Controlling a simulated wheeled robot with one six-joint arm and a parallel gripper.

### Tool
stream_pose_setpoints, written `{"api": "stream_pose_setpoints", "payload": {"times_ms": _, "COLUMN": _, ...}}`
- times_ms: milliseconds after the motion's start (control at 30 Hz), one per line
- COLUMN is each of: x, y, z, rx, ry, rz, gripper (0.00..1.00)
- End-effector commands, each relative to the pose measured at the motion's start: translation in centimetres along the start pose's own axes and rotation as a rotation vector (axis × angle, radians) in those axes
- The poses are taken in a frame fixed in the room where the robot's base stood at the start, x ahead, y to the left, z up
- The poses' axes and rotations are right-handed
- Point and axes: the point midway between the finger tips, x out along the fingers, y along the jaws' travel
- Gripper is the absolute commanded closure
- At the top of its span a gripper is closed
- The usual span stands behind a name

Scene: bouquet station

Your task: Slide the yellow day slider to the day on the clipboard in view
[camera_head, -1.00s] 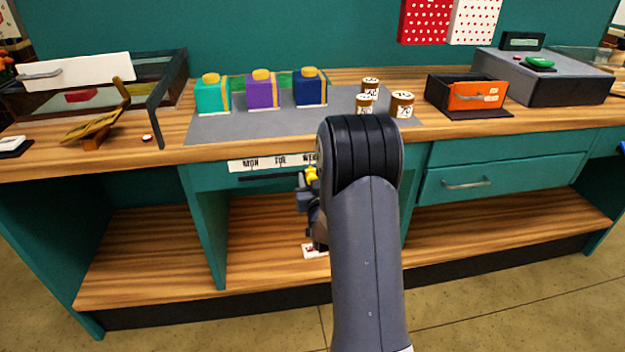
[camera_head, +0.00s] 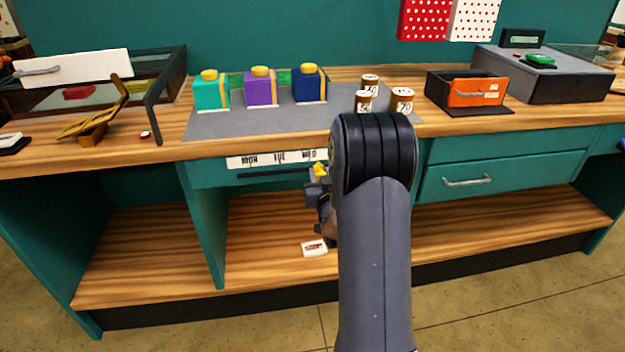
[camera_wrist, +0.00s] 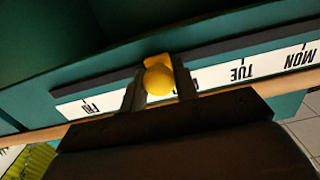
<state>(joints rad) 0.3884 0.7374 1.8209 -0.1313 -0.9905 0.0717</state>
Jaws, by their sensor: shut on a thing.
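The yellow day slider (camera_wrist: 158,80) is a round knob between the two fingers of my gripper (camera_wrist: 160,88), which is shut on it. The slider sits on a dark track along a white day strip (camera_wrist: 270,66), which appears upside down in the wrist view. MON and TUE show to the right of the slider and FRI to its left. The labels between are mostly hidden by my gripper, so the exact day at the knob cannot be told. I cannot make out a clipboard with a readable day.
The strip is on the teal counter front (camera_head: 205,175), above an open wooden shelf (camera_head: 260,225) with a small white card (camera_head: 314,248). A teal drawer (camera_head: 505,176) is to the right. Colored boxes, including a purple one (camera_head: 261,90), stand on the counter.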

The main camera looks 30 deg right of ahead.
Motion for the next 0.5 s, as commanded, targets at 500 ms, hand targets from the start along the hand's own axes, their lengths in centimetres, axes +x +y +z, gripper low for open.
{"api": "stream_pose_setpoints", "payload": {"times_ms": 500, "x": 0.0, "y": 12.0, "z": 0.1, "rx": 0.000, "ry": 0.001, "rz": 0.006, "gripper": 1.00}}
